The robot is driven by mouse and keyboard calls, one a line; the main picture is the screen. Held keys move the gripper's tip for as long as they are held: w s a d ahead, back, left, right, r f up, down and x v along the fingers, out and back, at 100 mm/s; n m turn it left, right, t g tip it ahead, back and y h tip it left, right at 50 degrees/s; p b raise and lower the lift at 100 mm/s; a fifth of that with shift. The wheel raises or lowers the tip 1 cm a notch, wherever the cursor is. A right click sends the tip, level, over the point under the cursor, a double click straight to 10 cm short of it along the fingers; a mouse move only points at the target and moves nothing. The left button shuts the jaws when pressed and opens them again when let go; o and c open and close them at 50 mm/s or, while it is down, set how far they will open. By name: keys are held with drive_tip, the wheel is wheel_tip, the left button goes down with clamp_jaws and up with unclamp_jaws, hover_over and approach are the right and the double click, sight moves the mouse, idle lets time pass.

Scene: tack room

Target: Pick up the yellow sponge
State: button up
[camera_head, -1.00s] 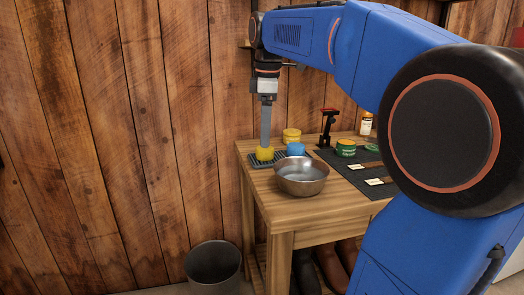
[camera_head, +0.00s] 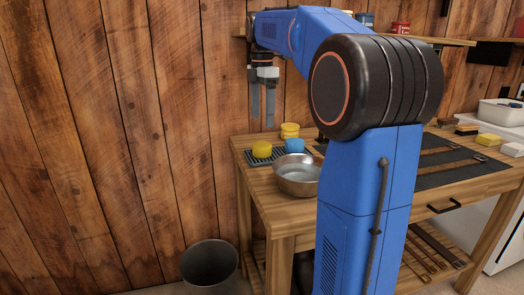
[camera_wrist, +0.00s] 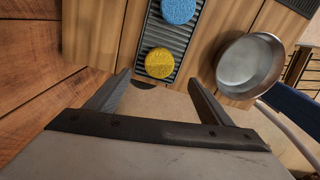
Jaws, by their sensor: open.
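The yellow sponge (camera_head: 262,149) is a small round piece on a dark ribbed rack (camera_head: 250,160) at the table's left end. It also shows in the wrist view (camera_wrist: 159,63), on the ribbed rack just beyond the fingers. My gripper (camera_head: 263,122) is open and empty, pointing down and held above the sponge with a clear gap. Its two fingers show apart in the wrist view (camera_wrist: 160,85). A blue round sponge (camera_head: 294,145) lies beside the yellow one, on the same rack in the wrist view (camera_wrist: 178,10).
A metal bowl (camera_head: 298,180) stands just right of the rack, also in the wrist view (camera_wrist: 250,65). A yellow tin (camera_head: 289,131) stands behind. Dark mat (camera_head: 440,180) and straps lie farther right. A bin (camera_head: 210,264) is on the floor. The plank wall (camera_head: 170,120) is close at left.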

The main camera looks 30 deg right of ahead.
hover_over(263, 144)
drive_tip(key=f, duration=0.5)
drive_tip(key=shift+a+f, duration=0.2)
drive_tip(key=shift+f, duration=0.1)
drive_tip(key=shift+d+f, duration=0.15)
drive_tip(key=shift+f, duration=1.2)
drive_tip(key=shift+d+f, duration=0.1)
drive_tip(key=shift+f, duration=1.25)
drive_tip(key=c, duration=1.2)
